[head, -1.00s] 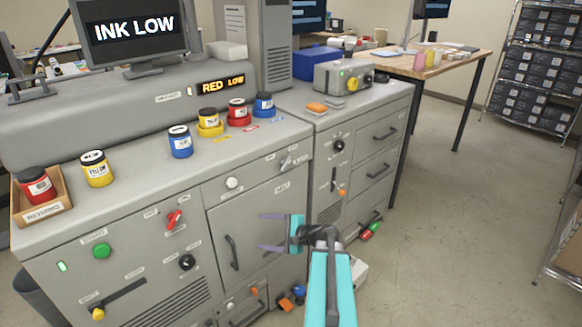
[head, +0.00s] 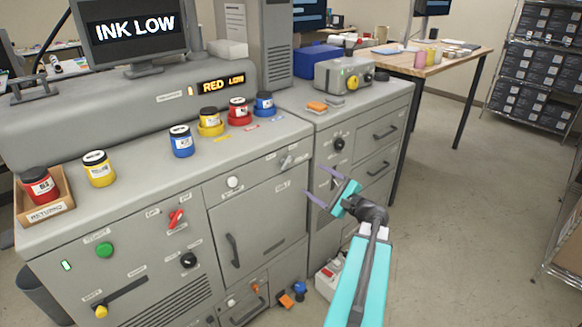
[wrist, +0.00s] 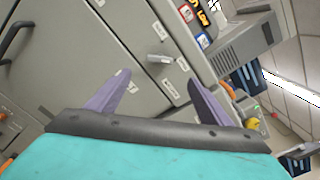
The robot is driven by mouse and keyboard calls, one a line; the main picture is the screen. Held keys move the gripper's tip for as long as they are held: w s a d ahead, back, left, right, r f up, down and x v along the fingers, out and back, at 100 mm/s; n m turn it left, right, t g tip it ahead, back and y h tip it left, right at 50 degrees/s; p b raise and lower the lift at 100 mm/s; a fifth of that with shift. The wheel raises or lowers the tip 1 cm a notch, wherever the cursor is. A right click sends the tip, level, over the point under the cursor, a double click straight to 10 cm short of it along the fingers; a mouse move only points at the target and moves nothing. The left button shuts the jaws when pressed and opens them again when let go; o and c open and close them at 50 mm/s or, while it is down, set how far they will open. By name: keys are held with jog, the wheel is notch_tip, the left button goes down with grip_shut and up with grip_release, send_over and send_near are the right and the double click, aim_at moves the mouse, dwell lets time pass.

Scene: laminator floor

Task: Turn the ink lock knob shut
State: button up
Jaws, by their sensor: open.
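A small grey turn knob (head: 287,162) sits on the machine front at the upper right of a grey door, with small labels around it that I cannot read. It matches a lock knob, and its grip lies tilted. It also shows in the wrist view (wrist: 160,58), beyond the space between my fingers. My gripper (head: 318,184) is open and empty, to the right of the knob and apart from it. Its two purple fingers also show in the wrist view (wrist: 161,84), pointing toward the machine front.
Around the door (head: 258,225) are a white button (head: 232,182), a red switch (head: 176,218) and a black knob (head: 188,260). Ink jars stand on the top, including a blue jar (head: 181,142). A second cabinet (head: 365,155) stands at right. Floor (head: 470,220) to the right is clear.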

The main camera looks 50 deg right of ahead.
aim_at(288, 164)
jog(key=shift+w, duration=0.15)
jog(key=shift+w+d+p, duration=0.15)
jog(key=shift+w+p, duration=0.65)
jog(key=shift+w, duration=1.45)
jog(key=shift+w+d+p, duration=0.2)
jog(key=shift+w+p, duration=0.55)
jog(key=shift+w, duration=1.5)
jog(key=shift+w+d+p, duration=0.15)
jog(key=shift+w+p, duration=0.65)
jog(key=shift+w, duration=1.45)
jog(key=c, duration=1)
